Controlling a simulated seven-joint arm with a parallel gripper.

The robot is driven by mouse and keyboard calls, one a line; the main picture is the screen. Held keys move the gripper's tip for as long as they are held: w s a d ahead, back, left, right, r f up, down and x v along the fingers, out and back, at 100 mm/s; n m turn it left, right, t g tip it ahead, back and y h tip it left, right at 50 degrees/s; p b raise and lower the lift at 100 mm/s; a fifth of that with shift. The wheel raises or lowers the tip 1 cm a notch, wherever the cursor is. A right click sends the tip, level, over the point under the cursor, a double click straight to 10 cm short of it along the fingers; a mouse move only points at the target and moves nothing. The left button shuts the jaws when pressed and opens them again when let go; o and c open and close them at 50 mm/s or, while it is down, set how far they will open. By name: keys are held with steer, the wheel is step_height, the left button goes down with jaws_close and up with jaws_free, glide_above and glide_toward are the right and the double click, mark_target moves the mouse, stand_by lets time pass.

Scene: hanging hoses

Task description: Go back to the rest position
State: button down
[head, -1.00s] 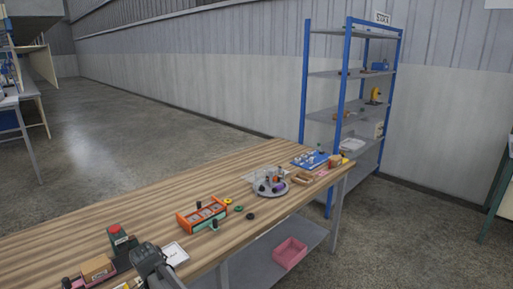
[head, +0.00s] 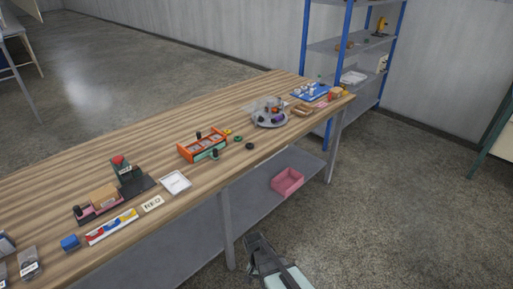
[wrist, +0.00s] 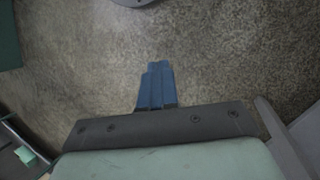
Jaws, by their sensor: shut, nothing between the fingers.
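My gripper (wrist: 156,84) shows in the wrist view as two blue fingers pressed together, with nothing between them. Bare floor lies behind the fingertips. In the head view, a dark grey and pale green part of my arm (head: 272,264) is at the bottom, in front of the workbench (head: 110,178) and clear of its top. The blue fingers cannot be made out there.
A pink bin (head: 288,182) sits on the lower shelf. Blue-framed shelving (head: 331,60) stands behind. Floor at right is free.

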steer(key=s+d+f+n+g+y, duration=0.1)
steer(key=s+d+f, duration=0.2)
steer(key=s, duration=0.4)
steer(key=s+d+f+n, duration=0.1)
steer(key=s+d+f, duration=0.2)
steer(key=s+d, duration=0.3)
steer(key=s+d+f+n+g+y, duration=0.1)
steer(key=s+d+f, duration=0.2)
steer(key=s, duration=0.6)
steer(key=shift+d+f+g+y, duration=0.3)
steer(key=shift+d+f, duration=0.05)
steer(key=shift+d, duration=0.4)
